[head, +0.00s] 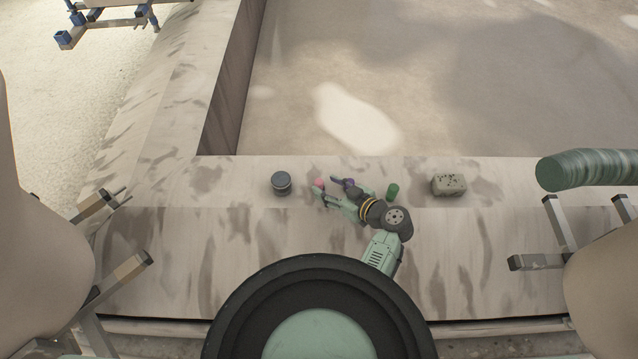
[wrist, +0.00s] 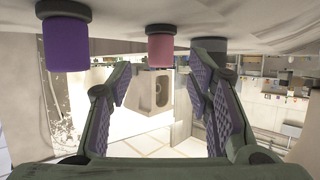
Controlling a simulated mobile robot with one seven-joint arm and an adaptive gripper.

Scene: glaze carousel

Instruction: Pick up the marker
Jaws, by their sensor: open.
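My gripper (head: 332,192) is open and low over the stone ledge, with its fingers pointing to the pink item (head: 319,183). In the wrist view the picture is upside down, and the open fingers (wrist: 160,80) have nothing between their pads. The pink cylinder (wrist: 160,48) with a dark end stands on the ledge beyond the fingertips, between them sideways. A purple cylinder (wrist: 66,45) with a dark end stands to its left, closer to me; it also shows beside my gripper in the head view (head: 336,179). I cannot tell which of these is the marker.
A dark grey jar (head: 281,184) stands left of the pink item. A green cylinder (head: 393,190) stands close to the right of my wrist, and a speckled grey block (head: 448,185) lies farther right. A thick green pipe (head: 590,170) is at the right. The ledge drops off at the back.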

